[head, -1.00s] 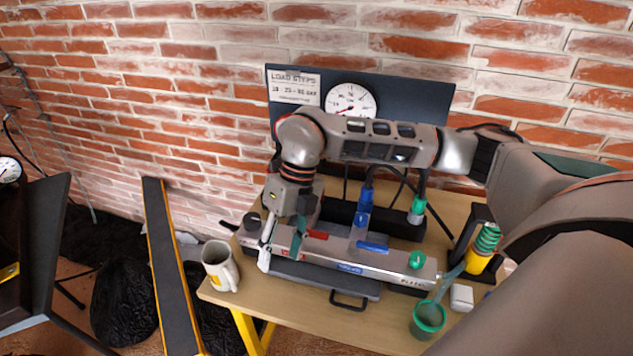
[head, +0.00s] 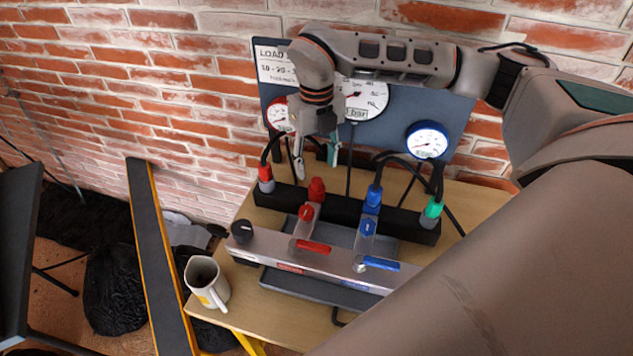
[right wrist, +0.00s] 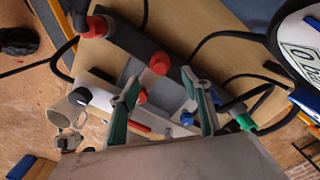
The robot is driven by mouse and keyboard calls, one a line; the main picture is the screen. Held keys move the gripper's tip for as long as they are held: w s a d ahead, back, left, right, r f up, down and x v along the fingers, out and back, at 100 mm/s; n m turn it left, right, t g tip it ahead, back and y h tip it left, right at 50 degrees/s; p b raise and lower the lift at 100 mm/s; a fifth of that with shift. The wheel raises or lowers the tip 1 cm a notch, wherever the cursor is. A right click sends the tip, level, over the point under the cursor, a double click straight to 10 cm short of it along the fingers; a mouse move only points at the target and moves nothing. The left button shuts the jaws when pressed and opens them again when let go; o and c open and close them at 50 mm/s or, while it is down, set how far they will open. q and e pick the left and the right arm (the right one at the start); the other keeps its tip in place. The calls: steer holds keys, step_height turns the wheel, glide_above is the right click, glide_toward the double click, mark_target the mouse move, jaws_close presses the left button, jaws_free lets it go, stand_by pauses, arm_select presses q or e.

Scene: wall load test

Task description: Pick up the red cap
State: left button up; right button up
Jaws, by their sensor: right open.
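A red cap (head: 316,189) sits at the upper end of the red-marked fitting on the grey manifold (head: 270,247). It also shows in the right wrist view as a round red top (right wrist: 160,63), between and beyond my fingertips. A second red round part (head: 306,212) sits just in front of it. My right gripper (head: 317,161) is open and empty, above the red cap and apart from it. Its fingers (right wrist: 161,80) are spread wide in the right wrist view. My left gripper is not in view.
A gauge board (head: 400,110) rises close behind. A mug (head: 207,285) stands at the table's left edge. My right arm hides the table's right side.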

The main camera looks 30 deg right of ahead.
mark_target(317, 180)
step_height(317, 180, down, 6)
steer(key=shift+f+p, duration=0.1)
steer(key=shift+p, duration=0.25)
steer(key=c, duration=1.2)
